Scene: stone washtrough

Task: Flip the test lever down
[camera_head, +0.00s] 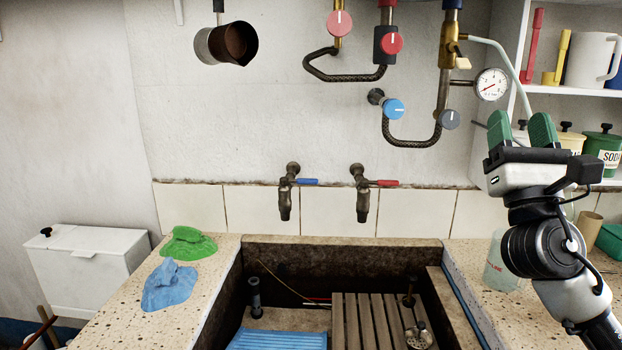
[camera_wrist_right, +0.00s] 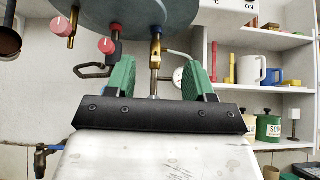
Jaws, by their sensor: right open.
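A brass fitting (camera_head: 447,55) stands on the vertical pipe high on the wall, at upper right in the head view. A small cream lever (camera_head: 462,63) sticks out low on its right side; I take it to be the test lever. My right gripper (camera_head: 521,125) has green finger pads set wide apart with nothing between them. It is below and to the right of the lever, apart from it. In the right wrist view the brass fitting (camera_wrist_right: 155,48) appears between the two fingers (camera_wrist_right: 160,75), farther off. My left gripper is not in view.
A pressure gauge (camera_head: 491,85) sits right of the pipe, close above the gripper. Red (camera_head: 392,43), pink (camera_head: 339,23), blue (camera_head: 394,109) and grey (camera_head: 449,119) knobs surround the pipes. Shelves (camera_head: 570,91) stand right. The stone trough (camera_head: 340,260) lies below.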

